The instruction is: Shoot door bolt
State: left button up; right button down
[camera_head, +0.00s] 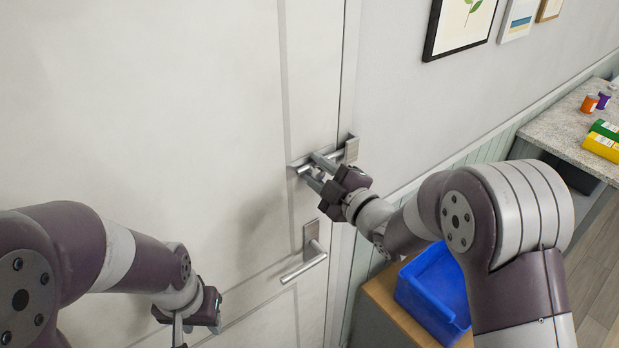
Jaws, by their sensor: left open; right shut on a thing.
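A white door (180,90) fills the left and middle of the view. A metal door bolt (301,165) is mounted near the door's right edge, with its catch (351,149) on the frame. The bar appears to span the gap to the catch. My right gripper (318,172) is shut on the bolt's knob or bar; its fingers hide part of the bolt. My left gripper (182,335) is open, low in front of the door and away from the bolt; its fingertips are partly cut off at the bottom edge.
A lever door handle (305,267) sits below the bolt. A blue bin (434,290) stands on a wooden surface (383,295) beside the door, under my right arm. A counter (562,125) with small jars and packets is at the far right. Framed pictures hang on the wall.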

jog(key=c, duration=0.9)
grip_release()
jog(key=shift+f, duration=0.15)
jog(key=shift+s+d, duration=0.15)
jog(key=shift+d, duration=0.1)
jog(key=b+v, duration=0.4)
jog(key=v, duration=0.8)
jog(key=shift+s+b, duration=0.1)
jog(key=shift+b, duration=0.25)
